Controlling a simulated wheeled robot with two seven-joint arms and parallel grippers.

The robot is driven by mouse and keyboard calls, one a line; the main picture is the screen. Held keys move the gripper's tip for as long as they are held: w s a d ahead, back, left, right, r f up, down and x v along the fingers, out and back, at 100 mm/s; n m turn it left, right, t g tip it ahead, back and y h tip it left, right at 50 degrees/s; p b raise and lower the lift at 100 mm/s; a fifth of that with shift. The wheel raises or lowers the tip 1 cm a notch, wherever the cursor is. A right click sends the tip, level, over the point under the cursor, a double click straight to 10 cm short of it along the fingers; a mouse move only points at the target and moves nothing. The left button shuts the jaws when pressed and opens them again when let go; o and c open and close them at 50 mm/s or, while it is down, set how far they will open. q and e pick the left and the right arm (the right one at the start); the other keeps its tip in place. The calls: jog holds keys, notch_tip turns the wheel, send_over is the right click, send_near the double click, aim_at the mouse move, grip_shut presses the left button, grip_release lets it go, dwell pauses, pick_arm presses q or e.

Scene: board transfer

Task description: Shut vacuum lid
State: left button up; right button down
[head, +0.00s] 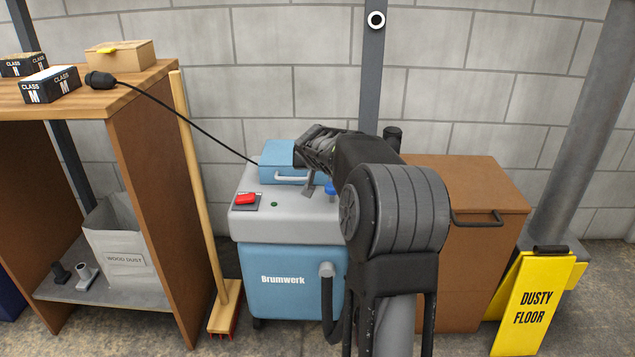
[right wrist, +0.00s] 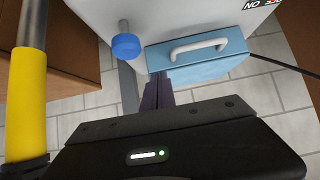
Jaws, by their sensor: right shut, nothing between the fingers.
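The vacuum (head: 285,278) is a blue machine marked Brumwerk with a grey top (head: 262,215). Its blue lid (head: 283,152) with a pale handle (head: 296,177) is at the back of that top, partly hidden by my right arm. I cannot tell whether the lid is fully down. My right gripper (head: 309,187) is over the vacuum, at the lid's right end in the picture. In the right wrist view its fingers (right wrist: 158,92) are together and empty, beside the blue lid (right wrist: 220,53) and its white handle (right wrist: 200,47). Contact is unclear. My left gripper is out of view.
A red switch (head: 246,198) is on the vacuum's top. A blue knob (right wrist: 126,46) is near the lid. A black cord (head: 190,118) runs from the workbench (head: 130,82). A broom (head: 203,190), brown cabinet (head: 470,190) and yellow sign (head: 533,310) flank the vacuum.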

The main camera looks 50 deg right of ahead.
jog(key=a, duration=0.1)
jog(key=s+a+f+b, duration=0.1)
jog(key=s+a, duration=0.1)
jog(key=shift+s+a+f, duration=0.2)
jog(key=shift+s+f, duration=0.05)
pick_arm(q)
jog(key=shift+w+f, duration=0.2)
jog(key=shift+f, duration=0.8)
pick_arm(e)
jog(key=shift+s+a, duration=0.4)
